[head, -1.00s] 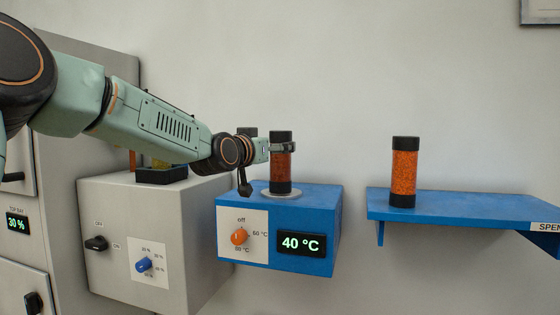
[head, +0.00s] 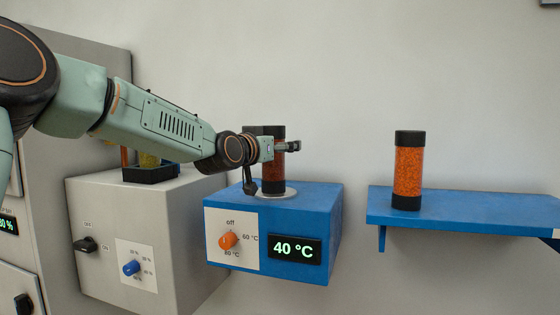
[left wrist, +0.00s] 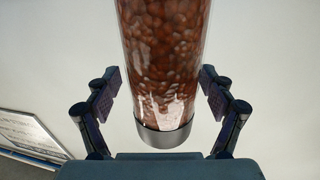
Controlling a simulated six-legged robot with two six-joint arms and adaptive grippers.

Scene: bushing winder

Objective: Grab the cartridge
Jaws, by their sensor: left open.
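A dark-capped clear cartridge (head: 273,181) with reddish-brown beads stands upright on the round plate on top of a blue heater box (head: 325,210). My left gripper (head: 290,147) is in front of its upper half, and its fingers reach past the cartridge's right side in the head view. In the left wrist view the open fingers (left wrist: 162,88) are apart on either side of the cartridge (left wrist: 165,60), with visible gaps. A second cartridge (head: 408,172), filled with orange beads, stands upright on a blue wall shelf (head: 470,208). My right gripper is not in view.
The heater's display (head: 294,249) reads 40 °C, beside an orange knob (head: 228,240). A grey box (head: 105,205) with a black switch and a blue knob stands to the left. There is free space between heater and shelf.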

